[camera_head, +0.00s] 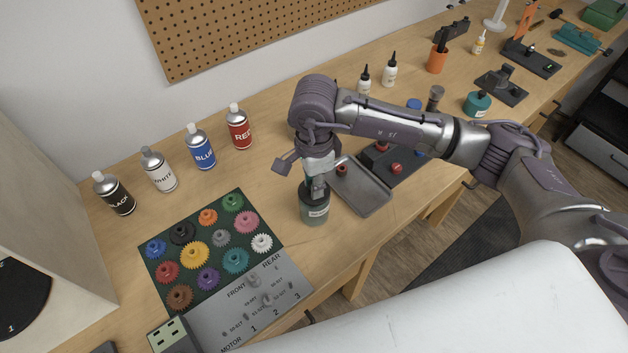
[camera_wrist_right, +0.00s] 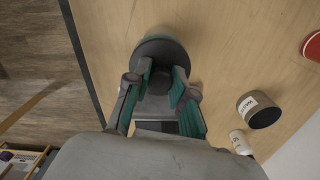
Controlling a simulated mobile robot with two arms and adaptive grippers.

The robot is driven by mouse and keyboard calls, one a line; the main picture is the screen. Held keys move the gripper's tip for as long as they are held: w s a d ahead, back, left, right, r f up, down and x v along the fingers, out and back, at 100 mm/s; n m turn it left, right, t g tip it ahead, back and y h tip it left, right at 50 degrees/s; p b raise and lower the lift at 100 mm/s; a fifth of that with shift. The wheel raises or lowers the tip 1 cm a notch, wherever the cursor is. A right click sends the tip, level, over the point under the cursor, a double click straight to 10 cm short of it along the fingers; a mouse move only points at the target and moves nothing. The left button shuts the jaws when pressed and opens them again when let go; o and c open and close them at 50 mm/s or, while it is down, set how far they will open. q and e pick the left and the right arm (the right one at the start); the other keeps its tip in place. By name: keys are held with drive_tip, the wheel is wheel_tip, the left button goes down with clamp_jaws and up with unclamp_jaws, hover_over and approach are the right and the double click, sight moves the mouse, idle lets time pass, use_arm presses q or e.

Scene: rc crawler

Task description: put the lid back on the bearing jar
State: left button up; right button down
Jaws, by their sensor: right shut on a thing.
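The bearing jar (camera_head: 314,212), a greenish see-through jar with a white label, stands upright near the table's front edge in the head view. My right gripper (camera_head: 318,185) points down directly over it. In the right wrist view my right gripper (camera_wrist_right: 158,88) is shut on the knob of the dark round lid (camera_wrist_right: 155,50). My left gripper is not in view.
The gear mat (camera_head: 150,258) with several coloured gears lies to the left. Several spray cans (camera_head: 200,150) stand behind. The wrist view shows a dark labelled pot (camera_wrist_right: 262,112). Bare wood lies between.

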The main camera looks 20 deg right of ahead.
idle(0.3)
drive_tip(key=shift+b, duration=0.35)
idle(0.5)
drive_tip(key=shift+f+b, duration=0.2)
drive_tip(key=shift+b, duration=1.2)
idle(1.3)
idle(0.3)
drive_tip(key=shift+c, duration=2.1)
unclamp_jaws()
drive_tip(key=shift+r, duration=0.15)
drive_tip(key=shift+r+p, duration=1.35)
drive_tip(key=shift+r, duration=2.05)
